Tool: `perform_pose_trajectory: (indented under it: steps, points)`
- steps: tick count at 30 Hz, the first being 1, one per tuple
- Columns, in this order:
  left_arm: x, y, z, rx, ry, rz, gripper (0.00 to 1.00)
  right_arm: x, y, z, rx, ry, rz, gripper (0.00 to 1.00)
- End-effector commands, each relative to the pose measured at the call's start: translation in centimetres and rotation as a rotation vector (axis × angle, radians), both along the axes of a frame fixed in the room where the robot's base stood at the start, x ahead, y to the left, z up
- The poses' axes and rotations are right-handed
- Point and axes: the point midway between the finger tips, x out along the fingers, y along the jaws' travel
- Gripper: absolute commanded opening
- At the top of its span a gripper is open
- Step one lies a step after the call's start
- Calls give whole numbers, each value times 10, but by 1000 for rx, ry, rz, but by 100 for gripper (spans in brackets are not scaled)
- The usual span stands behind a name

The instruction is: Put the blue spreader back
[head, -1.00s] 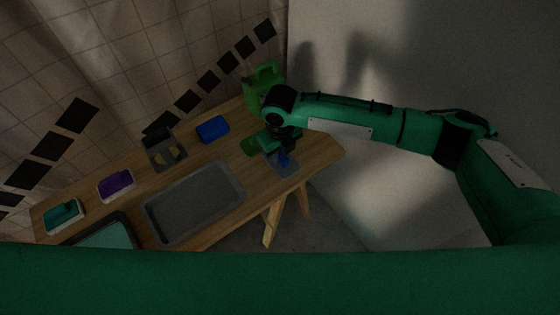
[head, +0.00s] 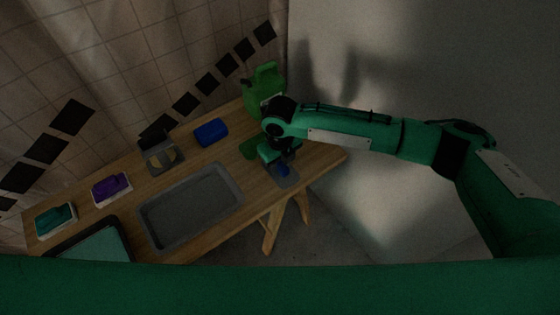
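The blue spreader (head: 284,170) shows as a small blue patch at the right end of the wooden table. It is over a grey plate (head: 287,182), directly below my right gripper (head: 281,160). The gripper points down there and hides the spreader's upper part. The fingers are dark and small, so I cannot tell whether they are closed on the spreader, or whether the spreader touches the plate. My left gripper is not in view.
The wooden table (head: 318,160) also bears a grey tray (head: 190,205), a blue block (head: 211,132), a grey holder (head: 162,158), a purple item (head: 110,187), a teal item (head: 56,219) and a green jug (head: 265,88). A wall is at the right.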

Motion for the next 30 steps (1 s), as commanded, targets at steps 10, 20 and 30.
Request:
perform_pose_trajectory:
  steps: [10, 20, 30]
  points:
    - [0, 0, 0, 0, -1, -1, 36, 0, 0, 2, 1, -1, 0, 43]
    - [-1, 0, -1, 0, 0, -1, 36, 1, 0, 52, 2, -5, 1, 43]
    - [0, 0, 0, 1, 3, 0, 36, 0, 0, 112, 1, -2, 1, 43]
